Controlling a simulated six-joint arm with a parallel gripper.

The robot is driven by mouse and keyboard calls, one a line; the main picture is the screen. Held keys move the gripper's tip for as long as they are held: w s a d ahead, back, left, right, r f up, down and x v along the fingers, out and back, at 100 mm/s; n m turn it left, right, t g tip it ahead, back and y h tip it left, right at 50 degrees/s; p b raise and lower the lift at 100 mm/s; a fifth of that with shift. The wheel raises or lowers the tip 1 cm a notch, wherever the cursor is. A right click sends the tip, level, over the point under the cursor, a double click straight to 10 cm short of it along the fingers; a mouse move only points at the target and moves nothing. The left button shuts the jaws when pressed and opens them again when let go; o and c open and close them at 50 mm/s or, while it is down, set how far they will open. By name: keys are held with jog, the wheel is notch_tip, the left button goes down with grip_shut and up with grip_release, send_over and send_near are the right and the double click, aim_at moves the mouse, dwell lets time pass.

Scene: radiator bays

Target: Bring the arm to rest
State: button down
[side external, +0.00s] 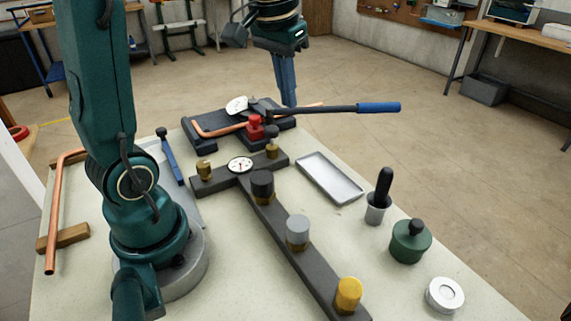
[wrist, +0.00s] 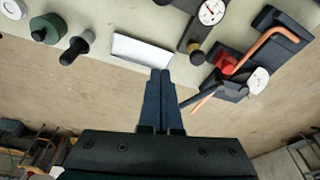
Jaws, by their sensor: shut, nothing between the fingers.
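My gripper (side external: 288,104) is shut and empty, pointing down above the far end of the table, by the pipe bender. In the wrist view my gripper (wrist: 160,72) shows its two fingers pressed together, with the grey tray beyond their tips. The pipe bender (side external: 240,122) has a dark base, a red block (side external: 255,126), a white dial and a long lever with a blue handle (side external: 378,107). A copper pipe (side external: 218,132) lies in it. The lever passes near my fingers in the side view; I cannot tell whether they touch.
A dark manifold bar (side external: 275,222) with a gauge (side external: 240,165) and several caps runs along the table. The shallow tray (side external: 329,178), black-handled tool (side external: 380,189), green pot (side external: 410,242) and white round piece (side external: 445,295) stand to the right. A bent copper pipe (side external: 53,215) rests at left on wooden blocks.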

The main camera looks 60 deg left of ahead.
jog(key=s+d+f+m+t, duration=0.3)
jog(key=s+d, duration=0.6)
jog(key=s, duration=0.2)
jog(key=shift+s+d+f+h, duration=0.2)
jog(key=shift+d+f+h, duration=0.15)
jog(key=shift+d+h, duration=0.05)
